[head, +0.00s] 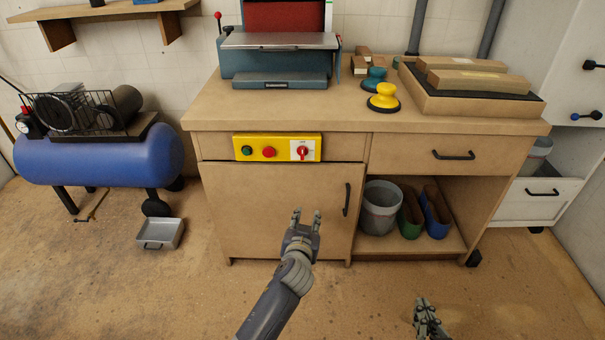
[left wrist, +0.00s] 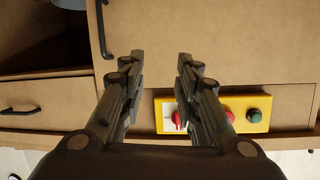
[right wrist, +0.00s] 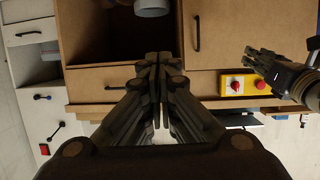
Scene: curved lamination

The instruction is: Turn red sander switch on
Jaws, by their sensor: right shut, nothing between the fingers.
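The red switch (head: 303,151) is a rotary knob on a white plate at the right end of a yellow control panel (head: 278,157) on the workbench front. The panel also carries a green and a red button. In the left wrist view the switch (left wrist: 178,121) is partly hidden by a finger. My left gripper (head: 306,216) is open and empty, below the panel in the head view and apart from it. My right gripper (head: 424,304) is shut and empty at the lower right, away from the panel. The right wrist view also shows the panel (right wrist: 240,90) and my left gripper (right wrist: 262,62).
The sander (head: 278,57) stands on the workbench (head: 215,105). A yellow-topped pad (head: 383,98) and wooden boards lie to its right. A cabinet handle (head: 347,199) protrudes below the panel. A blue compressor (head: 100,160) is at left.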

